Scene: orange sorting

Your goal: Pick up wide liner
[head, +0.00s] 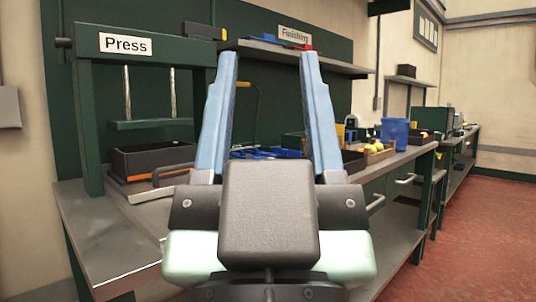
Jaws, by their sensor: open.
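My gripper (268,60) is in the middle of the head view, with its two blue fingers spread wide apart. It is open, and nothing is held between the fingers. I cannot pick out a wide liner for certain. Flat blue pieces (265,153) lie on the bench behind the fingers, partly hidden by them, and I cannot tell what they are. A dark open box (152,158) sits under the green press frame at left.
The green press (88,122) with the "Press" sign stands at left on a grey bench (100,240). A blue cup (395,132) and small yellow items in trays (378,154) stand at right. A shelf (330,66) runs above. Red floor (485,225) is clear at right.

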